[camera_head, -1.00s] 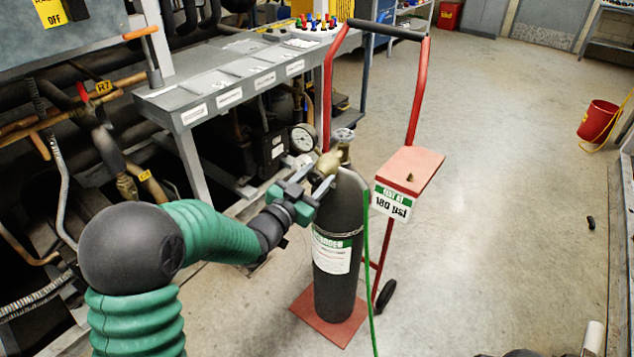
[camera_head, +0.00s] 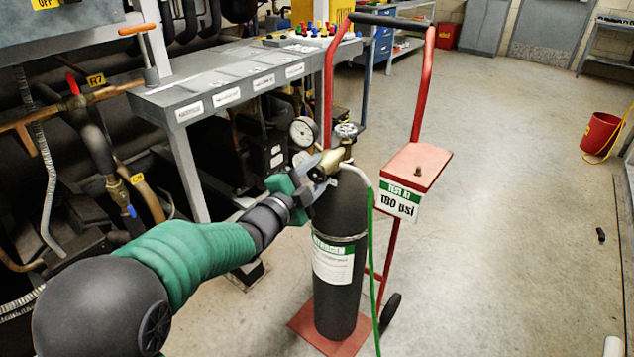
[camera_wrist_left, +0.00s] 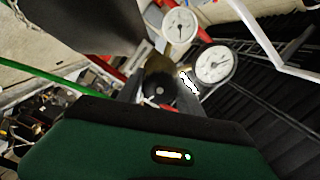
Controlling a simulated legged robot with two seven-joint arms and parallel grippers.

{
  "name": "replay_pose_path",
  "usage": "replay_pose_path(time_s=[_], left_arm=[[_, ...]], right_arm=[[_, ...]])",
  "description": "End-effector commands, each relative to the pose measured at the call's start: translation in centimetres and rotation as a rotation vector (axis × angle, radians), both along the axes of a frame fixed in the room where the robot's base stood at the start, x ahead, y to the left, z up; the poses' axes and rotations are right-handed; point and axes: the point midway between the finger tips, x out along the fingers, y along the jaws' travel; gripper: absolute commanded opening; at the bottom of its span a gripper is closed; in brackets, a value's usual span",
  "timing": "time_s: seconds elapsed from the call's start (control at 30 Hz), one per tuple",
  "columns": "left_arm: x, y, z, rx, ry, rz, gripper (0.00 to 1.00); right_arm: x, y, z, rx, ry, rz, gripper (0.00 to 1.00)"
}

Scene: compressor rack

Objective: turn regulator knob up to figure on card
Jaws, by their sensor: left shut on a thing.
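A dark nitrogen cylinder (camera_head: 335,210) stands upright on a red hand truck. The brass regulator (camera_head: 333,160) sits at its top, with a white-faced gauge (camera_head: 303,131) beside it. My left gripper (camera_head: 318,178) is at the regulator's near side, shut on its knob, which the fingers mostly hide. The card (camera_head: 398,201) on the hand truck reads 180 psi. My right gripper is not in view.
A green hose (camera_head: 371,260) hangs down the cylinder's right side. The red hand truck (camera_head: 418,165) stands behind it. A grey bench (camera_head: 215,85) with labelled trays and dark pipework lie to the left. The floor at right is open, with a red bucket (camera_head: 598,133).

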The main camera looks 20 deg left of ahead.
Motion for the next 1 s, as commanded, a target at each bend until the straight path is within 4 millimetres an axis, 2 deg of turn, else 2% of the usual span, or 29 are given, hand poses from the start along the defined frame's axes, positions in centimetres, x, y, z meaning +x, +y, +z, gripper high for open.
replay_pose_path(time_s=[0.03,0.3,0.93,0.97,1.0], left_arm=[[0.0,-0.1,-0.6,0.03,-0.004,-0.003,0.02],[0.0,-0.2,-0.5,0.154,-0.035,-0.003,0.02],[0.0,-0.2,-0.5,0.199,-0.041,-0.004,0.02],[0.0,-0.2,-0.5,0.199,-0.041,-0.004,0.47],[0.0,-0.2,-0.5,0.199,-0.042,-0.004,0.52]], right_arm=[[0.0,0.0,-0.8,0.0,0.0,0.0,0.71],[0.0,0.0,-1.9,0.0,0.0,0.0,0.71],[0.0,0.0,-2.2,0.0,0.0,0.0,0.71],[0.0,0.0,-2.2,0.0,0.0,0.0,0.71],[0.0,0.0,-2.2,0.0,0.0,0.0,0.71]])
